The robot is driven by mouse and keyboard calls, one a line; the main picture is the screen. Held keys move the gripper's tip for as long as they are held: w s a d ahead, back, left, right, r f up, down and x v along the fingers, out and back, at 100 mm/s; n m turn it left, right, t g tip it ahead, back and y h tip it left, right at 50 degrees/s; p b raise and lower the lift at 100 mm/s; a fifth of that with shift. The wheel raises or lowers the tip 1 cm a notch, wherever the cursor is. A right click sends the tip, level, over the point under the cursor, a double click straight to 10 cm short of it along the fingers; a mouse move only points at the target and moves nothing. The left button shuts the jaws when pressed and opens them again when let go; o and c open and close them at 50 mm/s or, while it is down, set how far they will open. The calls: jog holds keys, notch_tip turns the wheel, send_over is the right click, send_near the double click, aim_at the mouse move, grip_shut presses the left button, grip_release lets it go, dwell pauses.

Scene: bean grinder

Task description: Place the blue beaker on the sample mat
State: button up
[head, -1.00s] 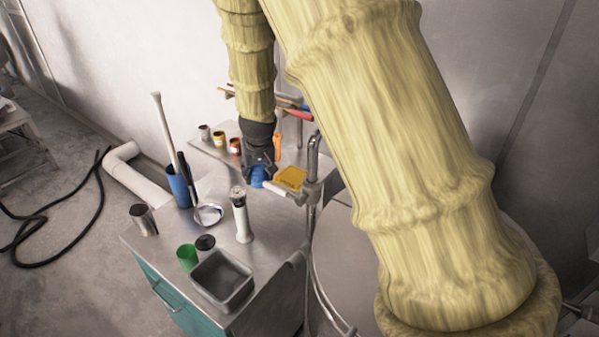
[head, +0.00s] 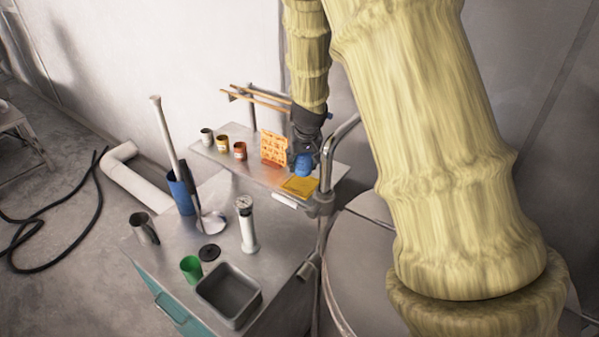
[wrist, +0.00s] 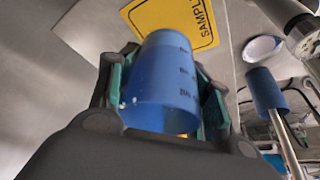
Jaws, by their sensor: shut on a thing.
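The blue beaker (head: 303,165) is held by my gripper (head: 306,160) above the metal side shelf, close to the yellow sample mat (head: 300,187). In the wrist view the beaker (wrist: 163,85) sits between the two fingers of my gripper (wrist: 160,90), which touch its sides. The mat (wrist: 180,18), with "SAMPL" lettering showing, lies past the beaker, and the beaker covers part of its edge. In the head view the mat lies flat on the shelf, just below and in front of the beaker. The exact gap between beaker and mat is hard to tell.
An orange card (head: 274,149) stands left of my gripper. A metal pipe (head: 340,140) rises at right. A blue cylinder (head: 181,195), a gauge (head: 247,225), green cup (head: 191,268) and grey bin (head: 229,294) stand on the cart.

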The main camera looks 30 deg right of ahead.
aim_at(301, 170)
jog(key=shift+a+f, duration=0.15)
jog(key=shift+f, duration=0.45)
jog(key=shift+f+p, duration=0.3)
jog(key=shift+f, duration=1.4)
jog(key=o, duration=1.1)
jog(key=shift+f, duration=0.1)
jog(key=shift+c, duration=0.2)
jog(key=shift+s+a+r, duration=0.1)
jog(key=shift+r, duration=0.55)
jog(key=b+v, duration=0.1)
jog(key=v, duration=1)
jog(key=shift+b, duration=0.4)
jog(key=shift+s+f, duration=0.1)
jog(key=shift+s, duration=0.05)
